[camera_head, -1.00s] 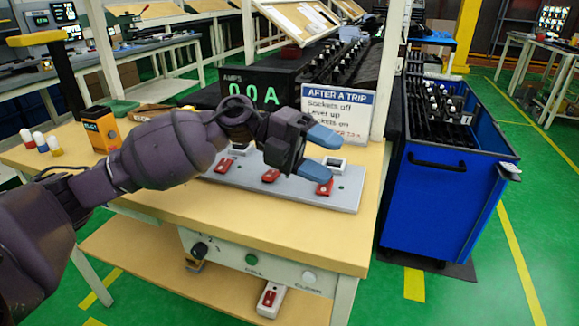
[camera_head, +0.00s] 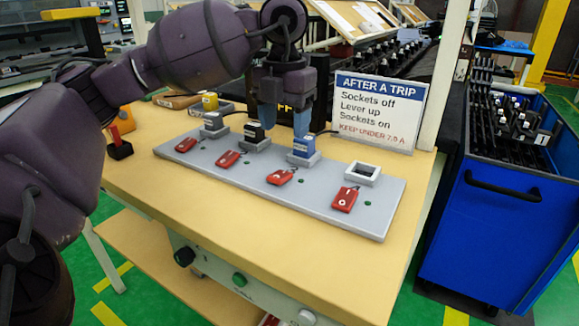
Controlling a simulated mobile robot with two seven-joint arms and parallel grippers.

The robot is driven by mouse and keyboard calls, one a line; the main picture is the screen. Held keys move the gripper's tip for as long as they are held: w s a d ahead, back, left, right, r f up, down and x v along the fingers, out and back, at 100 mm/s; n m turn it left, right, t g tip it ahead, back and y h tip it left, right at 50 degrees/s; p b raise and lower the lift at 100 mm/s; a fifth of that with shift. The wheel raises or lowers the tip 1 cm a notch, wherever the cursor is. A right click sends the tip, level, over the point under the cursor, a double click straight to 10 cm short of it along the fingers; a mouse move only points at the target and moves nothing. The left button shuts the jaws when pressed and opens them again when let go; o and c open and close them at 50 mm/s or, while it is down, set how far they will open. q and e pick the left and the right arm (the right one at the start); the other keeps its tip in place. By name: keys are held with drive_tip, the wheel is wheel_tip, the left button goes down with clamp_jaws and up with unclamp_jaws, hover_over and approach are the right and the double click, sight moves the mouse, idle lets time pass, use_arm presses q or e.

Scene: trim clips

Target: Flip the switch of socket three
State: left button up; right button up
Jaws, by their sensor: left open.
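A grey socket strip (camera_head: 323,210) lies on the bench with a row of red rocker switches. The others are the first switch (camera_head: 186,145), the second switch (camera_head: 228,159) and the fourth switch (camera_head: 345,199). My left gripper (camera_head: 285,118) is open and empty, its blue fingers pointing down around the second and third plugs, behind the third switch. Whether a finger touches a plug cannot be told. My right gripper is out of view.
A grey plug (camera_head: 213,122) and a black plug (camera_head: 254,132) sit in the first two sockets; the fourth socket (camera_head: 362,173) is empty. A sign (camera_head: 378,110) stands behind the strip. A yellow object (camera_head: 210,101) is at the back. The bench front (camera_head: 220,215) is clear.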

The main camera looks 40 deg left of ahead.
sight(286, 171)
use_arm(q)
wheel_tip(286, 171, down, 9)
drive_tip(key=shift+b, duration=0.75)
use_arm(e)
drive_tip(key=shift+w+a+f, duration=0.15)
use_arm(q)
drive_tip(key=c, duration=0.9)
drive_tip(key=shift+s+r+t+p, duration=0.2)
drive_tip(key=shift+r+t+p, duration=0.2)
drive_tip(key=shift+t+p, duration=0.45)
drive_tip(key=shift+c, duration=0.2)
drive_tip(key=shift+s+d+r+t+y+p, duration=0.1)
drive_tip(key=shift+t+y+p, duration=0.2)
drive_tip(key=shift+t, duration=0.35)
drive_tip(key=shift+s+t+y+p, duration=0.1)
drive_tip(key=shift+t+y+p, duration=0.1)
drive_tip(key=shift+t+p, duration=0.3)
drive_tip(key=shift+t, duration=0.4)
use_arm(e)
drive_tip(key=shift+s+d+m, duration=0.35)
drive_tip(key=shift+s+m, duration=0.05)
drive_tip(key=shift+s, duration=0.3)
